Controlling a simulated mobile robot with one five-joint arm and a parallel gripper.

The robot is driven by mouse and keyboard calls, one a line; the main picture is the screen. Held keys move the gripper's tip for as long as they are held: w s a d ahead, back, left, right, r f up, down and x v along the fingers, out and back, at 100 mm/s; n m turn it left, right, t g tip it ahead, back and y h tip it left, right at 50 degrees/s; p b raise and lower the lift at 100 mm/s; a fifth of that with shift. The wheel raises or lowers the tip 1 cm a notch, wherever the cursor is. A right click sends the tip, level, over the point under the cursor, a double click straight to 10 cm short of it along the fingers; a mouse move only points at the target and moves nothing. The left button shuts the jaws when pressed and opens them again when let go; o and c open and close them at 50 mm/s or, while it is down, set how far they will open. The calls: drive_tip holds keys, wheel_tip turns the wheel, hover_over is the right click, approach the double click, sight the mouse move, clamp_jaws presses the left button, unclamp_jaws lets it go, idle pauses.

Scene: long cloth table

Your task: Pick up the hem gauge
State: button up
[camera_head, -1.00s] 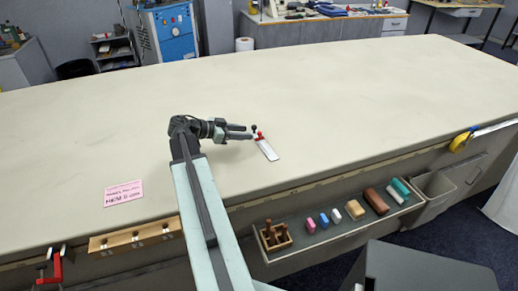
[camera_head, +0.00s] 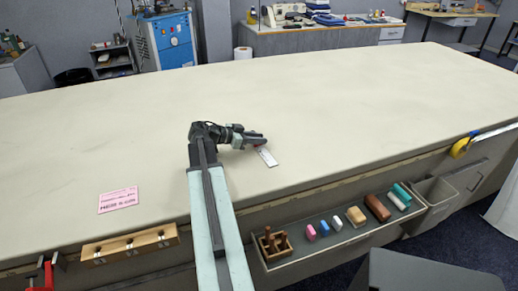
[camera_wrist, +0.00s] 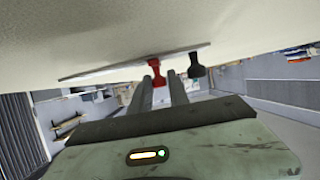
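The hem gauge is a thin pale metal strip (camera_head: 266,156) lying on the cloth table, with a red knob and a black knob. In the head view my gripper (camera_head: 262,141) is low over its far end and hides the knobs, apart from a trace of red. The wrist view shows the gauge (camera_wrist: 120,66) edge-on against the table, with its red knob (camera_wrist: 157,73) between my two fingertips (camera_wrist: 161,82). The black knob (camera_wrist: 195,66) is outside the right finger. A gap shows between the fingers, so my gripper looks open.
A pink note (camera_head: 118,199) lies on the left of the table (camera_head: 370,110). A wooden block (camera_head: 130,244) is at the front edge. A tray (camera_head: 330,236) with coloured blocks and a small wooden box (camera_head: 274,244) hangs below. The tabletop around the gauge is clear.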

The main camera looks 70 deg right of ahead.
clamp_jaws()
wheel_tip(320, 180, up, 10)
drive_tip(key=p, duration=1)
